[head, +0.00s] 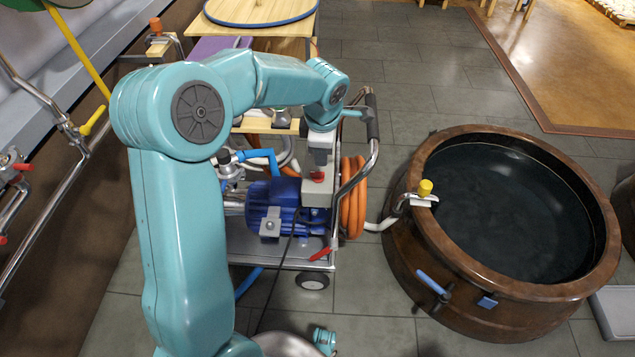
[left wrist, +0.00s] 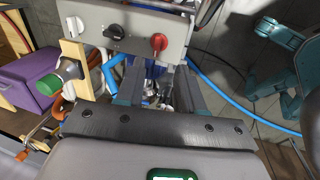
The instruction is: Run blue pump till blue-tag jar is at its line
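The blue pump (head: 272,208) sits on a wheeled metal cart. Above it is a grey control box (head: 317,190) with a red knob; the left wrist view shows a grey panel (left wrist: 140,28) with white, black and red knobs (left wrist: 159,42). My left gripper (head: 320,150) is just above the box, pointing down; its fingers (left wrist: 160,90) are apart with nothing between them. A large round brown jar (head: 405,262) with a small blue tag (head: 487,301) on its side stands at the right. Dark liquid (head: 510,215) lies below its rim. I cannot make out a fill line.
An orange hose (head: 353,200) hangs on the cart. A pale hose (head: 380,225) leads to a yellow-topped spout (head: 425,188) clamped on the jar's rim. A blue-handled fitting (head: 434,282) sticks out of the jar. A wooden table (head: 285,22) stands behind the cart. Tiled floor behind the jar is clear.

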